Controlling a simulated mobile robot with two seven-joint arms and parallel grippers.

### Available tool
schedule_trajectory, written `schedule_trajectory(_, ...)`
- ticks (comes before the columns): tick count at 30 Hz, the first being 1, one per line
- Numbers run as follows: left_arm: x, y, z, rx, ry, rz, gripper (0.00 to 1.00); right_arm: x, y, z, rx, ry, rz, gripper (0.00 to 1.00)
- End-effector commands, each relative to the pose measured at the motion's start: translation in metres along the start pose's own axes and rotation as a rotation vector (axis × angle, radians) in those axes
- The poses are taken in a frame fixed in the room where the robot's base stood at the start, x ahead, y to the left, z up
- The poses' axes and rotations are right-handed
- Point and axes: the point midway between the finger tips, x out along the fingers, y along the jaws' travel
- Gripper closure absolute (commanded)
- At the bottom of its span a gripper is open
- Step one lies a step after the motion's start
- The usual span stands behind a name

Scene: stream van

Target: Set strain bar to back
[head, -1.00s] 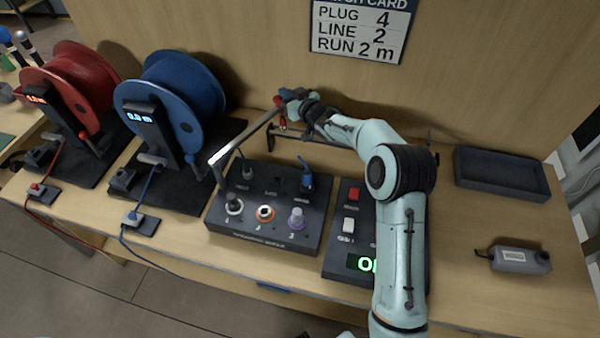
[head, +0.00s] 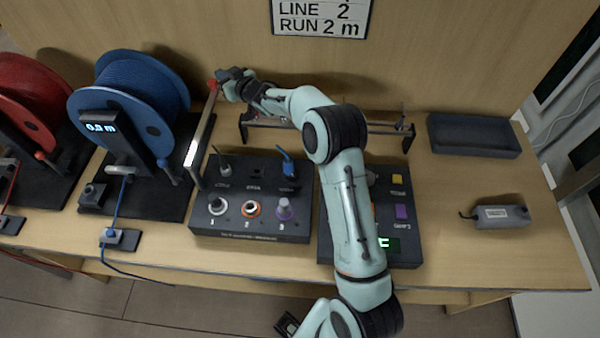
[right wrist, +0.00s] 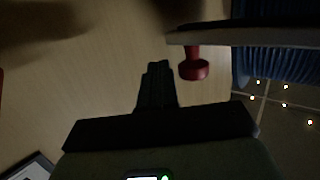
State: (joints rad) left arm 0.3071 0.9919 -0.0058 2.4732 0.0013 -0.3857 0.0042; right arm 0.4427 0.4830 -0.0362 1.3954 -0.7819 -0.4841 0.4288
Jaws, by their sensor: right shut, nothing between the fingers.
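The strain bar (head: 203,125) is a thin metal bar on a post at the left side of the dark control box (head: 250,232). In the head view it runs from the post toward the back, leaning slightly right, and ends in a red knob (head: 212,85). My right gripper (head: 222,77) is at that far end, beside the knob. In the right wrist view its fingers (right wrist: 157,85) are shut and empty. The red knob (right wrist: 194,66) hangs below the bar (right wrist: 250,37) there, just right of the fingers, with a seeming small gap.
The blue reel (head: 125,105) stands close left of the bar. A dark rail (head: 385,127) stands behind the box. My right arm crosses over the button panel (head: 405,225). A dark tray (head: 475,150) and a grey block (head: 503,216) lie at the right.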

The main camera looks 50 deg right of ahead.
Motion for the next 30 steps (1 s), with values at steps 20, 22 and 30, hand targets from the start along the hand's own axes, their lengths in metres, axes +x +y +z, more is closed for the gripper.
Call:
schedule_trajectory(20, 0.024, -0.011, 0.006, -0.004, -0.011, -0.004, 1.00, -0.074, 0.001, 0.001, -0.001, 0.000, 0.003, 1.00)
schedule_trajectory(22, 0.027, -0.012, 0.006, -0.005, -0.013, -0.005, 1.00, -0.089, 0.001, 0.001, -0.001, 0.000, 0.003, 1.00)
schedule_trajectory(30, 0.032, -0.014, 0.007, -0.005, -0.014, -0.005, 1.00, -0.128, 0.000, 0.000, 0.000, 0.001, 0.001, 1.00)
